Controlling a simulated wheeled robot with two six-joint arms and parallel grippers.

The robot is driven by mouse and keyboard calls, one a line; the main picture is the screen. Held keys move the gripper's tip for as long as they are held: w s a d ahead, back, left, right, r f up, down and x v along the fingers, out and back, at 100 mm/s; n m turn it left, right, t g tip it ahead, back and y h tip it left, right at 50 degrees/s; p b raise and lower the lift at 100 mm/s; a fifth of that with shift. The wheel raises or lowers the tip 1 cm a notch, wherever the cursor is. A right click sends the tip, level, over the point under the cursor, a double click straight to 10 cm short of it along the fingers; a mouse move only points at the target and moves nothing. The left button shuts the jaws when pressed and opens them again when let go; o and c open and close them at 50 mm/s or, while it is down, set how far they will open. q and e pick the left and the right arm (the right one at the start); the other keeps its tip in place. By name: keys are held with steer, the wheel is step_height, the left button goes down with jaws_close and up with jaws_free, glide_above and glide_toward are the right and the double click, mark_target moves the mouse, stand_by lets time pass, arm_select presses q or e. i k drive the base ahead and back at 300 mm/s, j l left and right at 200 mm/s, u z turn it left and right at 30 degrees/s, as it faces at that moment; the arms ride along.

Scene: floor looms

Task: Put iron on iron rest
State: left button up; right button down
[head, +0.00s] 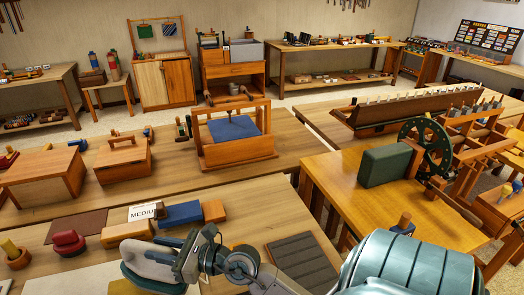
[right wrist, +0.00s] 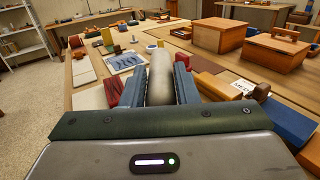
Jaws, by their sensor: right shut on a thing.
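The iron (head: 148,268), a pale grey body with a dark greenish edge, is at the lower left of the head view, over the near table. My right gripper (head: 172,250) is shut on it. In the right wrist view a rounded beige-grey part of the iron (right wrist: 161,78) sits between the two blue fingers. The gripper hides part of the iron, and I cannot tell whether it touches the table. A dark ribbed pad (head: 303,264), which looks like the iron rest, lies flat and empty on the table to the right of my gripper. My left gripper is not in view.
Behind the iron stand an orange block (head: 127,233), a "MEDIUM" card (head: 143,212), a blue block (head: 181,213) and a red spool (head: 68,242). Wooden boxes (head: 124,158) stand farther back. Bare tabletop (head: 255,222) lies between the blocks and the pad.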

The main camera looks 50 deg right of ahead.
mark_target(306, 267)
steer(key=z, duration=0.45)
steer(key=j+z, duration=0.15)
steer(key=z, duration=0.25)
steer(key=j+z, duration=0.1)
steer(key=z, duration=0.75)
steer(key=j, duration=0.1)
